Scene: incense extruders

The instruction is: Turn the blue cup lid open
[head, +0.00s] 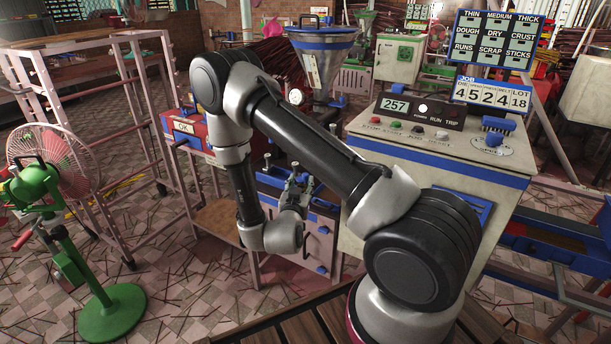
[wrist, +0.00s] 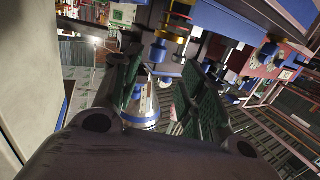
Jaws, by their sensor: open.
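My gripper (head: 297,190) is open and empty, in front of the extruder's lower blue-trimmed front in the head view. In the wrist view its two dark green-padded fingers (wrist: 160,100) stand wide apart. A metal hopper (head: 325,68) with a blue rim rises behind my arm, above and apart from the gripper. In the wrist view a silver conical part with a blue band (wrist: 141,118) shows between the fingers, beyond them. A blue round knob or cap (wrist: 158,51) shows above it, and another blue cap (wrist: 268,52) is at right. I cannot tell which blue part is the cup lid.
A control cabinet (head: 432,178) with a 257 display stands close to the right of my arm. A green fan (head: 62,190) stands at left. A pink rack (head: 105,130) is at back left. Tiled floor (head: 185,290) is open between the fan and my arm.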

